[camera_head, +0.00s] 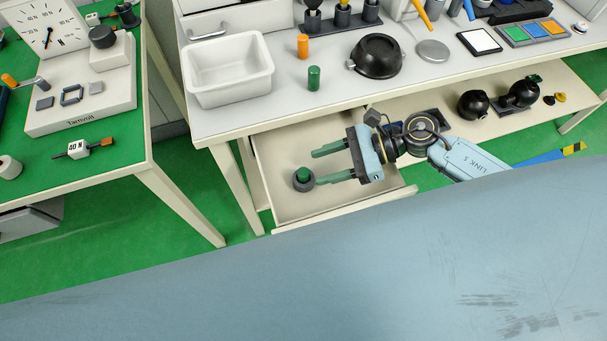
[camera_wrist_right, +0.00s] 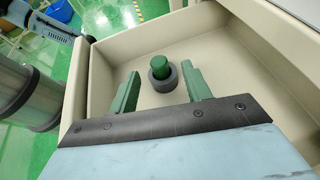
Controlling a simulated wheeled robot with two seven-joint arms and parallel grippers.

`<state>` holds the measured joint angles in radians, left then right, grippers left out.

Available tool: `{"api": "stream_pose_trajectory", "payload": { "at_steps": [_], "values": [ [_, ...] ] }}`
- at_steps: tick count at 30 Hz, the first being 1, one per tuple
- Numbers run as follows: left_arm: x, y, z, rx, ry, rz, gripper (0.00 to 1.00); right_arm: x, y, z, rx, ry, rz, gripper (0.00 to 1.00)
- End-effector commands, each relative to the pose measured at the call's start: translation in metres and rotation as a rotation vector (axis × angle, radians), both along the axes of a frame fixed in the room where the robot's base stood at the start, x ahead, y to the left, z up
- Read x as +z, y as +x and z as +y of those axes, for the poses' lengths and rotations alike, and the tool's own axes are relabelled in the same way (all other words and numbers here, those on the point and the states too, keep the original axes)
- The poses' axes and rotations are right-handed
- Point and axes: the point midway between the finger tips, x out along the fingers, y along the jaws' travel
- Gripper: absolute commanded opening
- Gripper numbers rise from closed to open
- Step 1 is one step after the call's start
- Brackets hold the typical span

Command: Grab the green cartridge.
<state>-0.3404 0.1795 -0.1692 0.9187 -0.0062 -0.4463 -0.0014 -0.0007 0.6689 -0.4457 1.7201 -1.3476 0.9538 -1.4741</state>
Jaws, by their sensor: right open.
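A green cartridge (camera_head: 303,173) stands upright in a dark round holder (camera_head: 302,185) on the floor of the open drawer (camera_head: 285,205). The cartridge (camera_wrist_right: 159,62) and holder (camera_wrist_right: 163,84) also show in the right wrist view. My right gripper (camera_head: 317,167) is open and empty over the drawer, with its green fingers pointing left towards the cartridge. In the wrist view the cartridge appears between the fingertips (camera_wrist_right: 161,72), apart from both. A second green cartridge (camera_head: 314,78) stands on the worktop beside an orange one (camera_head: 303,46). My left gripper is out of view.
The drawer walls surround the cartridge, and the worktop (camera_head: 225,125) edge lies behind it. A white bin (camera_head: 229,88), a black bowl (camera_head: 378,57) and other items stand on the worktop. Black round objects (camera_head: 473,104) sit on the lower shelf. The drawer floor around the holder is clear.

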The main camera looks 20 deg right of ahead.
Motion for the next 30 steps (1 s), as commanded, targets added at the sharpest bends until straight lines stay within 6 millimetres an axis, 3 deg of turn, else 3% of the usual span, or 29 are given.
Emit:
{"api": "stream_pose_trajectory", "payload": {
  "at_steps": [10, 20, 30],
  "values": [
    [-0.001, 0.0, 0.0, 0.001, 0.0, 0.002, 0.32, -0.015, 0.005, 0.043, 0.0, 0.003, 0.0, 0.48],
    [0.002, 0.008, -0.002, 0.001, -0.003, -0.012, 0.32, -0.018, 0.006, 0.049, -0.001, 0.0, 0.001, 0.47],
    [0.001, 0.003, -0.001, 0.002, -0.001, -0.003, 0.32, -0.018, 0.006, 0.048, 0.0, 0.001, 0.001, 0.03]
  ]
}}
